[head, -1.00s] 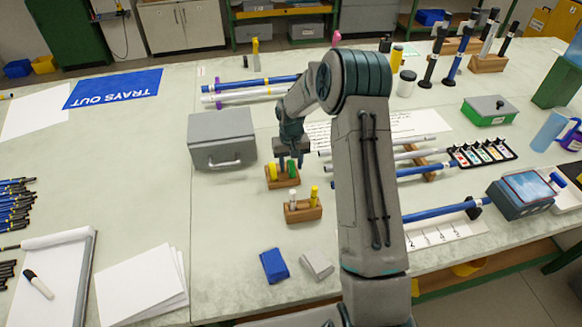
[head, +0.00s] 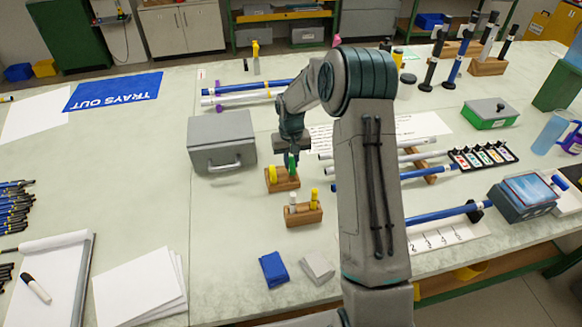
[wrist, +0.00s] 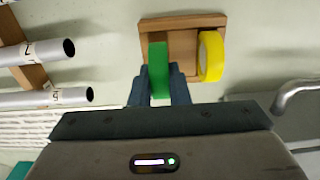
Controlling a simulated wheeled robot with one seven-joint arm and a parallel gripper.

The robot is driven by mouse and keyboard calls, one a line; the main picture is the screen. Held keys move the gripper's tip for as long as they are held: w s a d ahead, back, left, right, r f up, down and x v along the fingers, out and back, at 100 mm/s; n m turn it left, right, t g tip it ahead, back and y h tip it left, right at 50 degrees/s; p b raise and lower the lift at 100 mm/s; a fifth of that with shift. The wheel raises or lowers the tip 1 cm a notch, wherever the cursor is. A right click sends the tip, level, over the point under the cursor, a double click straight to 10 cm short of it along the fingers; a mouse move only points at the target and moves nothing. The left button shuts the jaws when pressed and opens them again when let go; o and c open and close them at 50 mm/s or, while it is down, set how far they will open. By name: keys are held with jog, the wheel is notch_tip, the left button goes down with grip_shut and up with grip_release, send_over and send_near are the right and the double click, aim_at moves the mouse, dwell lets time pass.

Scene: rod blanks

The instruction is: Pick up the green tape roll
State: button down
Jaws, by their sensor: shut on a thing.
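The green tape roll (wrist: 158,70) is between the two fingers of my gripper (wrist: 160,88) in the wrist view. My gripper is shut on it. In the head view the green roll (head: 292,160) shows below my gripper (head: 290,152), at the right end of a wooden holder (head: 284,184). It appears slightly raised from the holder; whether its lower edge is clear of the slot I cannot tell. A yellow tape roll (wrist: 211,56) stands beside it in the same holder (wrist: 183,22); it also shows in the head view (head: 272,174).
A second wooden holder (head: 303,216) with white and yellow pieces stands in front. A grey metal box (head: 221,143) is close on the left. Numbered rods on a rack (wrist: 35,72) lie to the right in the head view. Blue and grey cloths (head: 273,269) lie nearer.

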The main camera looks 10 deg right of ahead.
jog(key=s+d+r+b, duration=0.2)
jog(key=s+d+r, duration=0.2)
jog(key=d+r, duration=0.4)
jog(key=d, duration=0.3)
jog(key=shift+r, duration=0.2)
jog(key=shift+s, duration=0.1)
jog(key=c, duration=2)
grip_release()
jog(key=shift+c, duration=0.2)
grip_shut()
jog(key=shift+a, duration=0.1)
